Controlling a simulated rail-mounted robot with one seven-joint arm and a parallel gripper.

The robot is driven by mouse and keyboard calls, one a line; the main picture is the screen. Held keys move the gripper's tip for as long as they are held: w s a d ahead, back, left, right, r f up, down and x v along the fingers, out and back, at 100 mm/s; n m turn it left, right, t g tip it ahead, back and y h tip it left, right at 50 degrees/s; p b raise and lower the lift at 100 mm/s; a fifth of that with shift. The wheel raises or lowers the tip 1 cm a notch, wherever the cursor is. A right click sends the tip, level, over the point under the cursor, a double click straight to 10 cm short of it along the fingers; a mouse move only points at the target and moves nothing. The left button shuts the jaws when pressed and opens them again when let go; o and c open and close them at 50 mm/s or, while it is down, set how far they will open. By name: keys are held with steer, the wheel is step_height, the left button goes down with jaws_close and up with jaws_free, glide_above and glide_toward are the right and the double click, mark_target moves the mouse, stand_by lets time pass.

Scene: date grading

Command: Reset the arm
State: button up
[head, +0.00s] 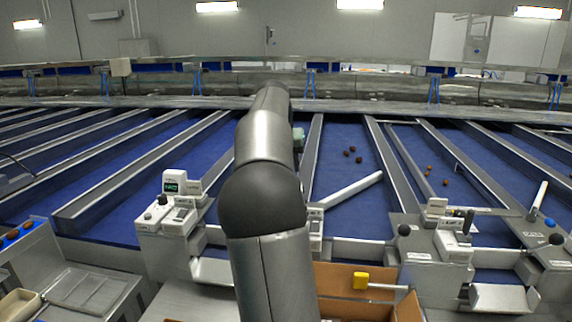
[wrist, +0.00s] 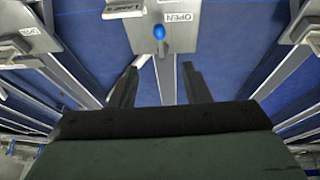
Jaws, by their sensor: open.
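My arm (head: 270,165) rises through the middle of the head view and reaches forward over the blue lanes. Its far end is mostly hidden behind its own links there. In the wrist view my gripper (wrist: 157,86) has its two dark fingers spread apart, with nothing between them. Ahead of the fingers is a grey metal plate (wrist: 180,38) with a blue knob (wrist: 159,32) and a label reading OPEN. I cannot tell whether the fingers touch anything.
Dark dates (head: 351,154) lie on the lane right of my arm, and browner ones (head: 430,171) farther right. A white bar (head: 350,189) lies slanted across a lane. Control boxes (head: 172,212) line the front. A cardboard box (head: 335,277) with a yellow piece (head: 361,281) stands below.

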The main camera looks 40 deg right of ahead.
steer(key=shift+r, duration=0.1)
stand_by(0.5)
steer(key=s+a+f+n+y, duration=0.1)
steer(key=s+a+f+n, duration=0.2)
steer(key=a, duration=0.6)
steer(key=s+a+f+n+y, duration=0.15)
steer(key=s+a+f, duration=0.25)
steer(key=a, duration=0.6)
steer(key=s+a+f+n+y, duration=0.2)
steer(key=s+a+f, duration=0.15)
steer(key=a, duration=0.55)
steer(key=s+a+f+n, duration=0.2)
steer(key=s+a+f, duration=0.3)
steer(key=s, duration=0.2)
steer(key=s+a+f+n+g, duration=0.1)
steer(key=s+a+f+n, duration=0.1)
steer(key=s+a+f, duration=0.3)
steer(key=s+a, duration=0.1)
steer(key=s, duration=0.2)
steer(key=shift+a+f, duration=0.15)
steer(key=shift+f, duration=0.05)
